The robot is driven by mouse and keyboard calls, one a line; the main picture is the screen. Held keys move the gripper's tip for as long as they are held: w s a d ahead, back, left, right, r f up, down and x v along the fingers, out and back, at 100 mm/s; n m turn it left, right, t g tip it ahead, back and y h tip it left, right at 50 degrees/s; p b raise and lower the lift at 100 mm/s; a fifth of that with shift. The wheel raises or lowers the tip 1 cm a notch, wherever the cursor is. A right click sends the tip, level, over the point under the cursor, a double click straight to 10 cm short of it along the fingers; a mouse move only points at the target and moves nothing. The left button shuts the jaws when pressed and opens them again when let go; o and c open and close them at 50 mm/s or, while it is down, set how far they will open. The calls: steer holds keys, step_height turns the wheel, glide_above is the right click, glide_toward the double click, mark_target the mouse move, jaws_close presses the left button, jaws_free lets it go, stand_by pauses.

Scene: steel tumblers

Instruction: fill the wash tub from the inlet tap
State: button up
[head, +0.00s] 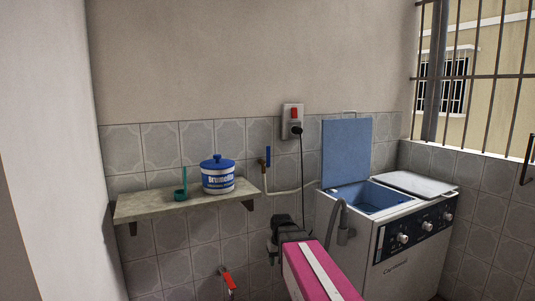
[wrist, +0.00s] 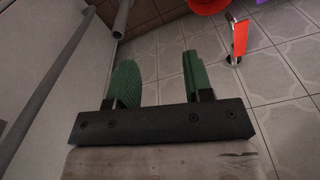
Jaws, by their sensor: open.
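The wash tub (head: 378,199) is the blue-lined opening on the left of the white twin-tub machine (head: 392,262). Its blue lid (head: 346,151) stands raised. A tap with an upright blue handle (head: 268,154) is on the wall left of the machine, and a pale pipe or hose runs from it towards the machine. Whether water flows cannot be told. My gripper (head: 274,251) is in front of the wall, below the blue-handled tap and left of the machine. In the wrist view its green fingers (wrist: 158,62) are apart with nothing between them.
A shelf (head: 140,207) holds a blue-and-white tub (head: 218,177) and a green cup (head: 180,198). A red-handled tap (head: 228,282) is low on the wall; it also shows in the wrist view (wrist: 239,40). A grey drain hose (head: 340,214) hangs at the machine's left. A socket (head: 293,118) has a plug and cord.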

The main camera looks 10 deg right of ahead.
steer(key=w+r, duration=1)
steer(key=r, duration=0.1)
steer(key=n+t+y, duration=0.1)
steer(key=n+t, duration=0.2)
glide_toward(268, 151)
steer(key=x, duration=1.1)
steer(key=shift+w, duration=0.4)
steer(key=shift+d, duration=0.1)
jaws_close()
